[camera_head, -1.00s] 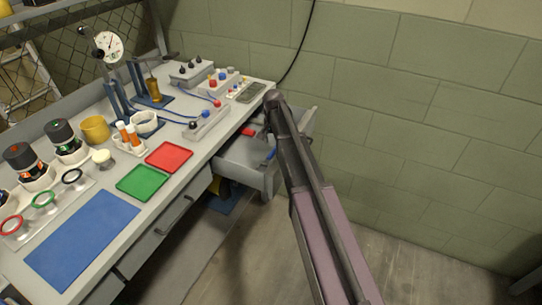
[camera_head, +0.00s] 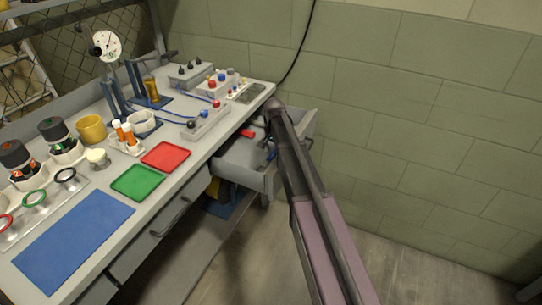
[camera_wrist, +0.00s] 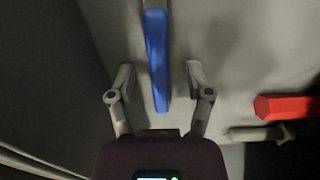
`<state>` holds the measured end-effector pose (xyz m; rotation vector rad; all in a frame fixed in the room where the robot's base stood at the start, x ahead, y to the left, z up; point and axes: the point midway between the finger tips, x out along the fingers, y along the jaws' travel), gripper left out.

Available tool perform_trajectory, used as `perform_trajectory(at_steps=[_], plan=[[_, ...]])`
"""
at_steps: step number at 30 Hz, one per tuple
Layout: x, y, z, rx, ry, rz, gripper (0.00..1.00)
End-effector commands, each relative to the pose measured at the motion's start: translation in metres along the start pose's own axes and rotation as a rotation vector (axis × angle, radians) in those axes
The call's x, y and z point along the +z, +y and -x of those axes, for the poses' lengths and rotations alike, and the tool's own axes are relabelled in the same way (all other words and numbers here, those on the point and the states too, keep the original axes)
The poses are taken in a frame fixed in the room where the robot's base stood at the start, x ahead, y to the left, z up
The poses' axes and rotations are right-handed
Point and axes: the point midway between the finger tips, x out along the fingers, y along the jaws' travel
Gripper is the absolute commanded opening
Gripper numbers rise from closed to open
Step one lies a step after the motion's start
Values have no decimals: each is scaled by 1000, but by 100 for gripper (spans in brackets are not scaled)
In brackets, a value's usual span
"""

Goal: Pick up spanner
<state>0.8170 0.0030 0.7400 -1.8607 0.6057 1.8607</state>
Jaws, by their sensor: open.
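My gripper (camera_wrist: 160,76) is open in the wrist view, its two fingers on either side of a long blue handle (camera_wrist: 157,58) with a grey metal part at the top edge. I cannot tell how high the fingers are above it. A thin grey metal tool with a forked end (camera_wrist: 258,134), which looks like a spanner, lies at the right of the wrist view, below a red handle (camera_wrist: 287,107). In the head view the red handle (camera_head: 247,133) and blue handle (camera_head: 271,154) lie in the open drawer; my arm hides the gripper and the grey tool.
The open drawer (camera_head: 240,173) juts from the right end of the workbench, and its walls stand close around my gripper. A green brick wall (camera_head: 420,120) is behind. The bench top holds a red tray (camera_head: 166,155), a green tray (camera_head: 137,182) and a blue mat (camera_head: 72,243).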

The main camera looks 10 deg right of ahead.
Motion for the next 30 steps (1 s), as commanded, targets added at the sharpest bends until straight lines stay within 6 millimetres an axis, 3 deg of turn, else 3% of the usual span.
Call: perform_trajectory(at_steps=[6, 12, 13, 30], plan=[[0, 0, 0, 0, 0, 0, 66], [0, 0, 0, 0, 0, 0, 6], [0, 0, 0, 0, 0, 0, 0], [0, 0, 4, 0, 0, 0, 0]])
